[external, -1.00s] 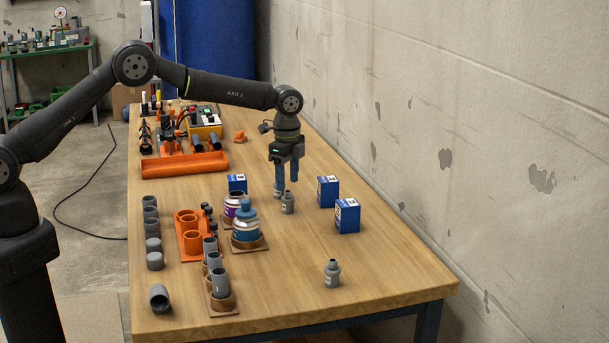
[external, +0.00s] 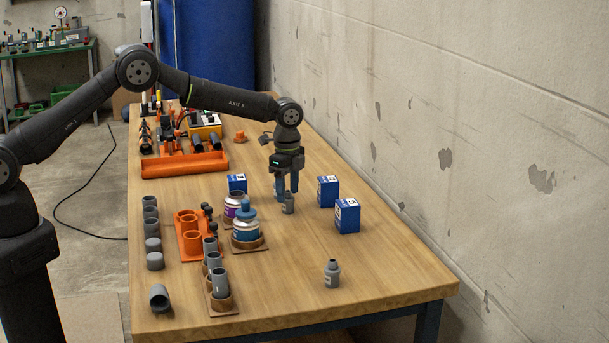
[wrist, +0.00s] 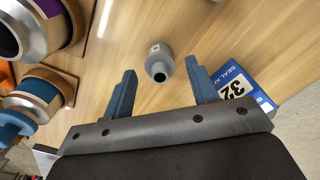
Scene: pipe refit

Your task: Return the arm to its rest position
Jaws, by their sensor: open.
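My gripper (external: 287,187) points down over the middle of the table (external: 290,275), its blue fingers low near the table top. In the wrist view my gripper (wrist: 160,92) has its fingers spread apart, with nothing held. A small grey fitting (external: 288,203) stands upright right by the fingertips. In the wrist view that grey fitting (wrist: 159,65) shows beyond and between the two fingers; I cannot tell whether either finger touches it.
Blue boxes (external: 347,216) stand to the right. Bottles (external: 246,226) on a brown base stand to the left, by an orange holder (external: 192,241) and grey pipe pieces. Another grey fitting (external: 332,273) stands at the front right. An orange tray (external: 185,165) lies behind.

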